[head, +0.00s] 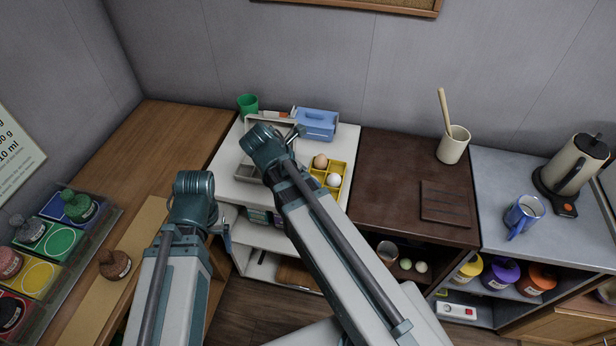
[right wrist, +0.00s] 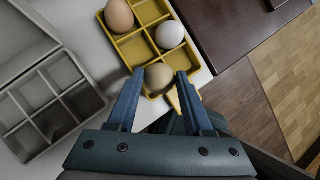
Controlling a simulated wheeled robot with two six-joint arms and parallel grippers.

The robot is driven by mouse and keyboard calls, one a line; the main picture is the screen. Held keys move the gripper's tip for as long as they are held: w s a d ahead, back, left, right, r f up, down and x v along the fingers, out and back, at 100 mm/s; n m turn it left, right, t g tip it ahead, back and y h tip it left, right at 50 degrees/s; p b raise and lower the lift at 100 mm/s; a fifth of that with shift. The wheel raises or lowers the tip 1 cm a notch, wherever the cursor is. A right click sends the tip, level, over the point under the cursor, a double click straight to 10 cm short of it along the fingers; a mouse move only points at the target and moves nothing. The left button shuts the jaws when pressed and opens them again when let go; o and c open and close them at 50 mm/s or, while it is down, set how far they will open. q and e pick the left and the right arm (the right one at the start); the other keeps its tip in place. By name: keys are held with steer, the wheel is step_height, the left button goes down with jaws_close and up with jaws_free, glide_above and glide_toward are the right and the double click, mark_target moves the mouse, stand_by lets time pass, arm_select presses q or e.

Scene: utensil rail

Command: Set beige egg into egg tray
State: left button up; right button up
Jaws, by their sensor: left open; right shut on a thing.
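The beige egg (right wrist: 158,78) is held between the fingertips of my right gripper (right wrist: 158,88), over the near end of the yellow egg tray (right wrist: 137,47). I cannot tell whether the egg touches the tray floor. A brown egg (right wrist: 119,16) and a white egg (right wrist: 169,36) sit in other compartments. In the head view the egg tray (head: 346,168) stands on the white shelf top, partly behind my right arm, which hides the beige egg and right gripper there. My left gripper (head: 227,238) is open and empty, in front of the shelf unit's left side.
A grey divided bin (right wrist: 62,118) stands left of the egg tray. A blue box (head: 316,122) and a green cup (head: 248,104) stand behind. The dark brown cabinet (head: 385,175) to the right has clear room on top.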

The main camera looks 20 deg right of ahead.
steer(key=shift+f+b, duration=1.3)
steer(key=shift+f, duration=0.05)
stand_by(0.5)
steer(key=o, duration=0.8)
steer(key=shift+r, duration=0.1)
steer(key=shift+p+v, duration=5.9)
steer(key=shift+v, duration=0.95)
